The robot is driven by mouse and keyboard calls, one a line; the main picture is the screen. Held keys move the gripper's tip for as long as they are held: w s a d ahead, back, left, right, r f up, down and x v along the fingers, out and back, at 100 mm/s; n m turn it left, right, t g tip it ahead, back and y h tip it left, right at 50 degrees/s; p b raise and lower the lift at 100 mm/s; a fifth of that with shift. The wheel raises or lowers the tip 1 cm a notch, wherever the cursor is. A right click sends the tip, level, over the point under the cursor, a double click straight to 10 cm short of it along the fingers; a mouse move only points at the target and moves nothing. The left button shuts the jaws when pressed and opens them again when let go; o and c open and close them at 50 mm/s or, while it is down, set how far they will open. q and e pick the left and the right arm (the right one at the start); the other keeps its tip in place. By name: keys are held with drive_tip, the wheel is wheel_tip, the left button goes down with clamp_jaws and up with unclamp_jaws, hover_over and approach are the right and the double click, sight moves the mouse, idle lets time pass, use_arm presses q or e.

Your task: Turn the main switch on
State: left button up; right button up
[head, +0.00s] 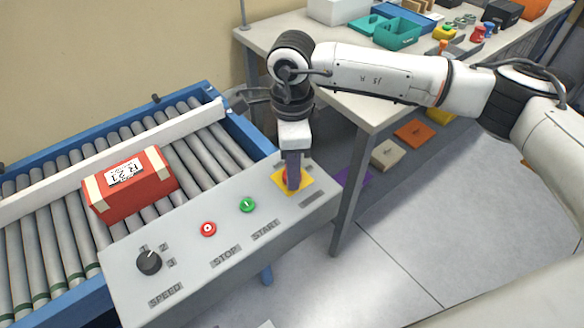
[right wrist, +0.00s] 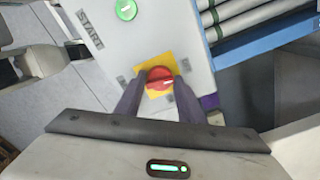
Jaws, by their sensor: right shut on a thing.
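The main switch is a red rotary knob on a yellow square plate (head: 280,182) at the right end of the grey control panel (head: 190,262). In the right wrist view the red knob (right wrist: 159,79) sits between the two dark fingers. My right gripper (head: 292,182) points down onto the switch in the head view and is shut on the knob. It covers most of the knob there. The knob's white mark lies roughly crosswise between the fingers in the wrist view. My left gripper is not in view.
The panel also has a green START button (head: 247,204), a red STOP button (head: 208,229) and a black SPEED knob (head: 149,262). A red box (head: 130,200) lies on the roller conveyor (head: 60,250) behind. A table (head: 290,40) with bins stands at the back right.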

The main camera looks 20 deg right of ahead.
drive_tip(key=m+b, duration=0.2)
drive_tip(key=m, duration=0.2)
drive_tip(key=shift+f, duration=0.1)
drive_tip(key=shift+m+b, duration=0.7)
drive_tip(key=shift+m, duration=0.5)
drive_tip(key=m+b, duration=0.1)
drive_tip(key=m, duration=0.2)
drive_tip(key=shift+m, duration=0.3)
drive_tip(key=m+b, duration=0.1)
drive_tip(key=m, duration=0.1)
drive_tip(key=shift+m, duration=0.3)
drive_tip(key=shift+r+m+b, duration=0.2)
drive_tip(key=shift+m+b, duration=0.3)
drive_tip(key=shift+m, duration=1)
drive_tip(key=shift+w+m, duration=0.1)
drive_tip(key=shift+m, duration=0.2)
drive_tip(key=o, duration=1)
drive_tip(key=shift+c, duration=0.2)
